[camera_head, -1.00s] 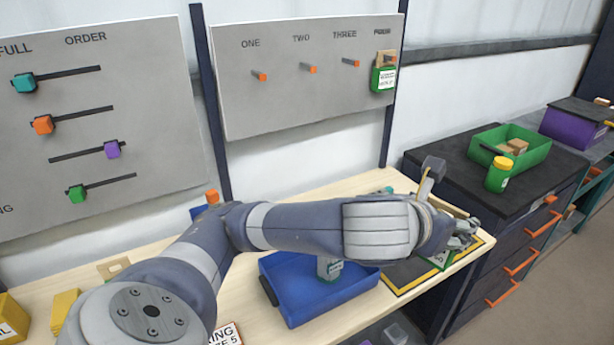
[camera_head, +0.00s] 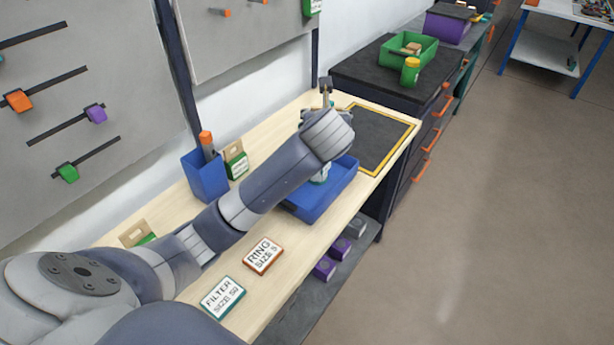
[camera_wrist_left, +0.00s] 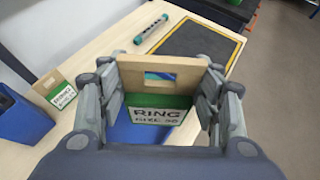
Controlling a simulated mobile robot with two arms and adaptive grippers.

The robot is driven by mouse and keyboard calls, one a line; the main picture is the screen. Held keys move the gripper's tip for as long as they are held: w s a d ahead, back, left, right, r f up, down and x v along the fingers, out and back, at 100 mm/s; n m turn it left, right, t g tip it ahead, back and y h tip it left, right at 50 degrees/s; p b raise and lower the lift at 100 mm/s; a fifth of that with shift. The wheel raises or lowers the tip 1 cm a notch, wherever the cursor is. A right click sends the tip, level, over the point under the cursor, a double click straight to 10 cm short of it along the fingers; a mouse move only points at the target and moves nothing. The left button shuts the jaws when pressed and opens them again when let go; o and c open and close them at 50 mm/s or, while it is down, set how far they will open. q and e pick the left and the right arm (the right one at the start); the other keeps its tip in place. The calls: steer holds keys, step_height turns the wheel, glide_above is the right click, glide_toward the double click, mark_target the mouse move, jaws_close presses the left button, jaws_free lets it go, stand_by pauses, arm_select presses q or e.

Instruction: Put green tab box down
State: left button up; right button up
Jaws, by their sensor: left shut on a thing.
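The green tab box (camera_wrist_left: 158,102), labelled RING with a pale tab and a cut-out on top, is between the fingers of my left gripper (camera_wrist_left: 160,88) in the wrist view. The gripper is shut on it. The box appears upright, above the blue tray (camera_wrist_left: 128,135). In the head view my own wrist hides most of the gripper and the box. My right gripper is not in view.
A black mat with a yellow border (camera_head: 388,137) lies bare at the table's far end. Another tab box (camera_head: 238,163) stands beside a blue holder (camera_head: 203,178). RING (camera_head: 264,256) and FILTER (camera_head: 223,297) cards lie near the front edge. The blue tray (camera_head: 340,192) holds a pale item.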

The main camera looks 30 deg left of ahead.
arm_select(q)
steer(key=a+f+n, duration=0.1)
steer(key=a+f, duration=0.1)
steer(key=f, duration=0.4)
steer(key=a+f+g+y+p, duration=0.1)
steer(key=a+f, duration=0.1)
steer(key=f, duration=0.4)
steer(key=s+a+f+n+y, duration=0.1)
steer(key=a+f, duration=0.2)
steer(key=f, duration=0.4)
steer(key=shift+f+n+g+p, duration=0.1)
steer(key=shift+n+g+p, duration=0.2)
steer(key=shift+p, duration=0.1)
steer(key=shift+f, duration=0.1)
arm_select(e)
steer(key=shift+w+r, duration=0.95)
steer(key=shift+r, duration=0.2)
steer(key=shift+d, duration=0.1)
arm_select(q)
steer(key=o, duration=1.1)
steer(key=shift+f, duration=0.1)
steer(key=shift+c, duration=0.2)
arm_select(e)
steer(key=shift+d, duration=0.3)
